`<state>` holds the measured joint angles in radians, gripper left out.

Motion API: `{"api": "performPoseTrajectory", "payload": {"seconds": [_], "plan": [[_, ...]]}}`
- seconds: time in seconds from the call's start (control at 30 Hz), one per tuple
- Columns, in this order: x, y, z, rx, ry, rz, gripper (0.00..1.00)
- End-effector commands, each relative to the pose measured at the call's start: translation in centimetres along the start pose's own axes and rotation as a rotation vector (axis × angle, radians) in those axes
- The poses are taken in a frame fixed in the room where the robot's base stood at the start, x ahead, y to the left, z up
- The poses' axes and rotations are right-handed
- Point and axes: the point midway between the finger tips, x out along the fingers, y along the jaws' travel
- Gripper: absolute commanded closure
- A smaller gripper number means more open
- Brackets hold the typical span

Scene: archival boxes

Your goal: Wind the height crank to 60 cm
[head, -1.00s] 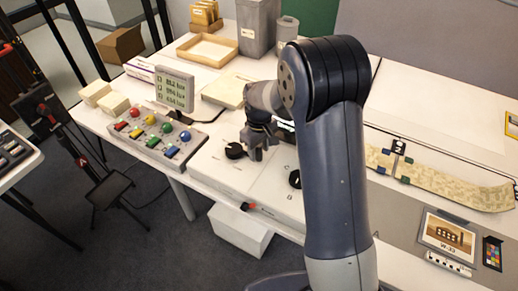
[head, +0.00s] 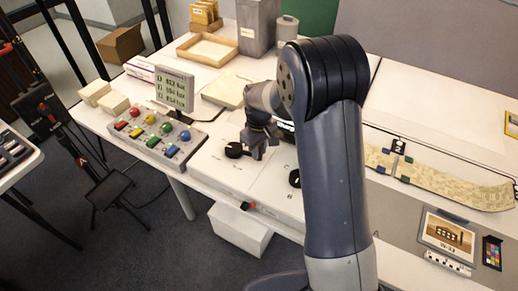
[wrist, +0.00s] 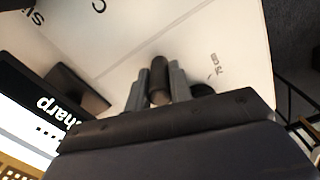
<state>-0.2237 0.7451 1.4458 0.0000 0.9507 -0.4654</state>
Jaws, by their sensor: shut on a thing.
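My gripper (wrist: 158,84) is shut on a dark upright cylindrical handle, which I take to be the height crank's grip (wrist: 158,72), standing between its fingers. A dark round part (wrist: 203,90) shows beside the right finger, partly hidden by my wrist. In the head view, my gripper (head: 260,152) is low over the white panel, right beside a black round knob (head: 235,151). The crank arm and its exact angle are hidden.
A second black knob (head: 295,178) is partly behind my arm. A box with coloured buttons (head: 155,135) and a lux display (head: 175,90) stand at left. A patterned strip (head: 455,185) lies at right.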

Motion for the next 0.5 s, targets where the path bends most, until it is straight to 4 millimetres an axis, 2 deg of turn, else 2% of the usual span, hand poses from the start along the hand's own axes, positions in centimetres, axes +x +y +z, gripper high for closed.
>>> {"api": "performPoseTrajectory", "payload": {"seconds": [0.5], "plan": [[-0.04, 0.99, -0.58, -0.113, 0.003, 0.002, 1.0]]}}
